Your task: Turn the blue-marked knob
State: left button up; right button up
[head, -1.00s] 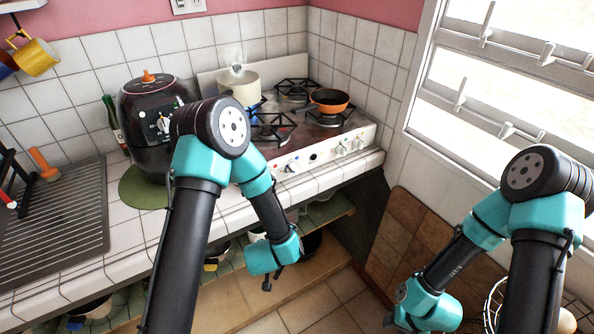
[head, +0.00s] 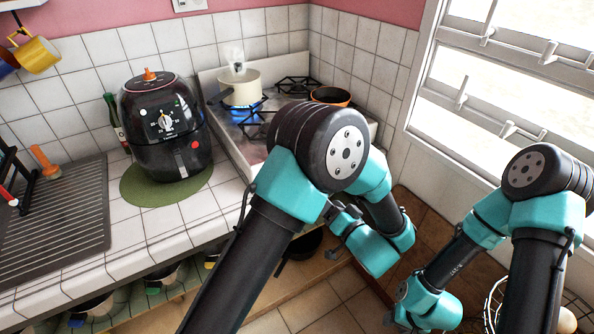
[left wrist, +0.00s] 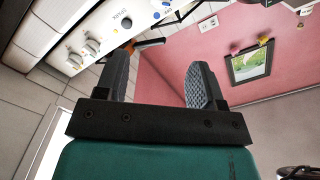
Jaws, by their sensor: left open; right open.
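In the head view my left arm covers most of the stove front and the knobs. My right gripper (head: 394,307) is low at the right, away from the stove, open.
A cream pot (head: 240,90) stands over a blue flame on the stove (head: 215,100). A black air fryer (head: 168,130) stands on a green mat (head: 142,190) on the counter, left of the stove.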

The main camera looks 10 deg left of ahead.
pick_arm(q)
jog(key=shift+w+a, duration=0.1)
jog(key=x, duration=1.7)
jog(key=shift+w+a, duration=0.1)
jog(key=shift+a, duration=0.05)
jog(key=shift+c, duration=0.3)
jog(key=c, duration=0.9)
jog(key=shift+o, duration=0.2)
